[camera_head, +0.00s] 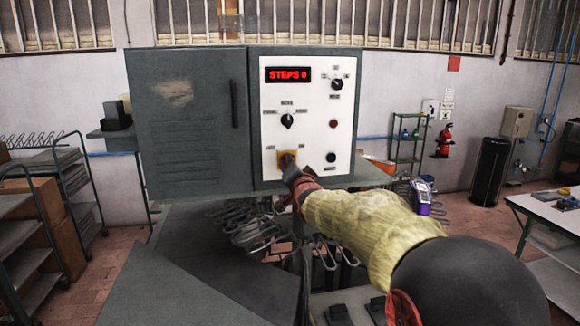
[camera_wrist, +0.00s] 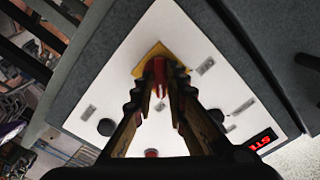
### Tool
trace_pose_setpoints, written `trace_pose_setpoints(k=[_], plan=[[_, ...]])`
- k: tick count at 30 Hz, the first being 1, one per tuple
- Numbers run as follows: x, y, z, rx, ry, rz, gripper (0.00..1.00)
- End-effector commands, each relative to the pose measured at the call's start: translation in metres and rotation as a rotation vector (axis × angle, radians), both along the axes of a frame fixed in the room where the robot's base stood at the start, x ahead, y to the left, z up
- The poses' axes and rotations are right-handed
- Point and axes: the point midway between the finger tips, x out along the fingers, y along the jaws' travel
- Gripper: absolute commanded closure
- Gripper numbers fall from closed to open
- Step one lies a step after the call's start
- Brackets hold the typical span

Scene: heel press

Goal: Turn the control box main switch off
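The control box (camera_head: 190,122) is a dark grey cabinet with a white control panel (camera_head: 345,110). The main switch is a red knob on a yellow plate (camera_head: 283,165) at the panel's lower left, with small labels above it on both sides. My gripper (camera_head: 292,167) reaches it from the lower right and covers part of it. In the wrist view the two fingers (camera_wrist: 161,72) converge on the red knob, one on each side, over the yellow plate (camera_wrist: 144,68). They appear closed on it. The knob's exact angle is hidden by the fingers.
A lit red display (camera_head: 288,74) reads "STEPS 0". Two black selector knobs (camera_head: 288,120) (camera_head: 337,84), a red button (camera_head: 333,124) and a black button (camera_head: 331,157) share the panel. Metal hooks (camera_head: 262,232) hang below the box.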

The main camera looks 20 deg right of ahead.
Motion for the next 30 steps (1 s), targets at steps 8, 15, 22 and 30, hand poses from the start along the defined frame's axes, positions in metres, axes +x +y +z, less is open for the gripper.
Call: trace_pose_setpoints(k=[8,15,22,30], plan=[[-0.0001,0.0,-0.0001,0.0,0.0,0.0,1.0],[-0.0001,-0.0001,-0.0001,0.0,0.0,0.0,1.0],[0.0,-0.0001,-0.0013,-0.026,0.004,0.0,1.0],[-0.0003,0.0,-0.0047,-0.165,0.031,-0.001,1.0]])
